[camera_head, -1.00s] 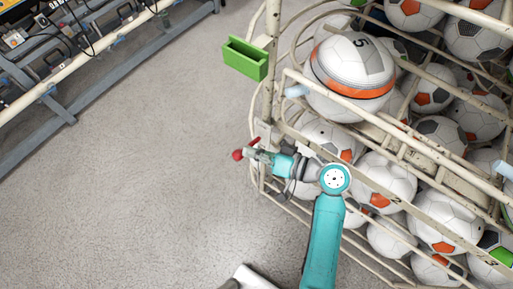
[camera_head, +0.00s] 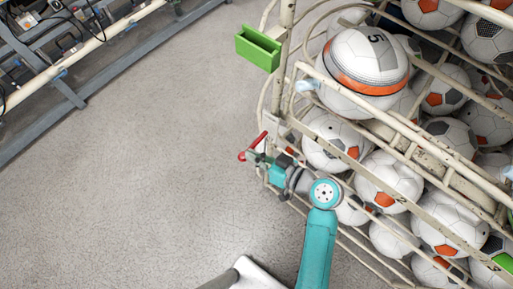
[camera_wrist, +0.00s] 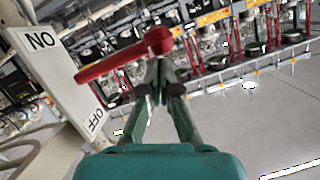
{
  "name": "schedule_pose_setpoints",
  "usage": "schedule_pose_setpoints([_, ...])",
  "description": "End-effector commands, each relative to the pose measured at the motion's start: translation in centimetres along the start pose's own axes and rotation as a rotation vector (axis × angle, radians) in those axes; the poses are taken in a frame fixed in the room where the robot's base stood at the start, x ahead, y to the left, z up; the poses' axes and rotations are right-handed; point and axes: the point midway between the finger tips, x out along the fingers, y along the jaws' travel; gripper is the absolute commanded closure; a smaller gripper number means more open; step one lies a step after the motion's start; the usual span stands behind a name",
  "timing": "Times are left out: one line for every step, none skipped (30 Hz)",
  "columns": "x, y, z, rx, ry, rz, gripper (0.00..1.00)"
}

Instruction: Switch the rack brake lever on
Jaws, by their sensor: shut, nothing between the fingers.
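The red brake lever (camera_head: 259,140) is at the left corner of the ball rack (camera_head: 287,90) in the head view. In the wrist view the lever (camera_wrist: 118,58) runs from near the edge of a white plate to a rounded end close to my fingertips. The plate (camera_wrist: 62,85) bears the words ON and OFF, seen upside down, ON at upper left and OFF lower down. I cannot tell which word the lever stands at. My gripper (camera_wrist: 160,72) is shut and empty, its tips just below the lever's rounded end. Contact is not clear. It also shows in the head view (camera_head: 255,158).
The rack is full of footballs (camera_head: 387,182), with a larger striped ball (camera_head: 362,62) on top. A green box (camera_head: 258,48) hangs on its corner post. A grey metal frame (camera_head: 75,90) stands at upper left. The floor (camera_head: 130,190) between is clear.

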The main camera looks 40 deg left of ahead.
Motion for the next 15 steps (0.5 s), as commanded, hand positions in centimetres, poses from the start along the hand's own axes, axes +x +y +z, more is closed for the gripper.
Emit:
schedule_pose_setpoints([0.2, -0.1, 0.6, -0.037, -0.002, 0.010, 1.00])
schedule_pose_setpoints([0.3, 0.0, 0.9, -0.062, -0.002, 0.018, 1.00])
schedule_pose_setpoints([0.4, 0.1, 1.3, -0.096, -0.001, 0.029, 1.00])
schedule_pose_setpoints([0.5, 0.1, 1.5, -0.121, -0.002, 0.036, 1.00])
schedule_pose_setpoints([0.6, 0.2, 1.8, -0.145, -0.001, 0.044, 1.00])
schedule_pose_setpoints([0.7, 0.3, 2.1, -0.175, -0.002, 0.054, 1.00])
schedule_pose_setpoints([0.7, 0.4, 2.4, -0.197, -0.002, 0.061, 1.00])
schedule_pose_setpoints([0.8, 0.5, 2.6, -0.218, -0.002, 0.068, 1.00])
schedule_pose_setpoints([0.9, 0.6, 2.9, -0.245, -0.002, 0.075, 1.00])
schedule_pose_setpoints([0.9, 0.7, 3.1, -0.265, -0.001, 0.082, 1.00])
schedule_pose_setpoints([1.0, 0.8, 3.2, -0.284, -0.001, 0.088, 1.00])
schedule_pose_setpoints([1.1, 0.9, 3.5, -0.307, -0.001, 0.094, 1.00])
schedule_pose_setpoints([1.1, 0.9, 3.6, -0.323, 0.000, 0.099, 1.00])
schedule_pose_setpoints([1.2, 1.1, 3.7, -0.327, 0.000, 0.101, 1.00])
schedule_pose_setpoints([1.2, 1.2, 3.9, -0.324, 0.000, 0.100, 1.00])
